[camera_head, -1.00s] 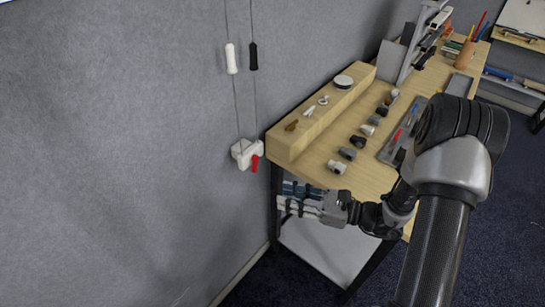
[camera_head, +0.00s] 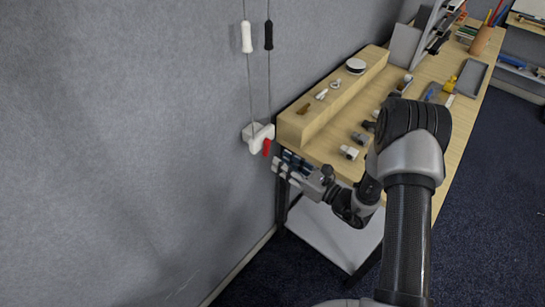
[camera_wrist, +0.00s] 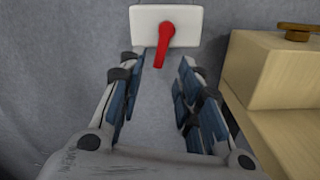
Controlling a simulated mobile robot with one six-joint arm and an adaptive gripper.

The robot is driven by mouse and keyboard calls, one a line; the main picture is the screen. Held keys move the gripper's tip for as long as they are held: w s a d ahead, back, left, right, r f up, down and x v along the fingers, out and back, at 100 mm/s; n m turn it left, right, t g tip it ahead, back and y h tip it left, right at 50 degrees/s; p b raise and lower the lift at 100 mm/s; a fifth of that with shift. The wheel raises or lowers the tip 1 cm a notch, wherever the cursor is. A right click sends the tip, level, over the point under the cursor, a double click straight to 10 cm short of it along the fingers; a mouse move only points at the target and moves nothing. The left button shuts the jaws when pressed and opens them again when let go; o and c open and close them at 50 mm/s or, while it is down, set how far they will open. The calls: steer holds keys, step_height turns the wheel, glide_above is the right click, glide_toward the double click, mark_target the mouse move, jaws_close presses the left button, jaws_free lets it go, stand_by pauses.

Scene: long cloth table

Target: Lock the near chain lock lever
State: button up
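The chain lock is a white block (camera_head: 253,134) on the grey wall, with a red lever (camera_head: 267,147) on its front. In the wrist view the white block (camera_wrist: 148,17) is at the top centre, and the red lever (camera_wrist: 164,43) hangs from its pivot, pointing down and slightly left. My gripper (camera_head: 279,165) is just below and right of the lever in the head view. In the wrist view my gripper (camera_wrist: 159,72) is open and empty, its blue-padded fingers spread to either side below the lever. I cannot tell whether a finger touches the block.
The wooden table (camera_head: 330,140) stands right of the lock, with a raised shelf (camera_head: 325,105) along the wall. Several small fittings lie on it. A white pull (camera_head: 247,37) and a black pull (camera_head: 268,35) hang above the lock. The wall left of it is clear.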

mark_target(268, 152)
steer(key=x, duration=0.5)
steer(key=shift+w+a+b, duration=0.1)
steer(key=shift+b, duration=0.3)
steer(key=shift+c, duration=0.4)
jaws_close()
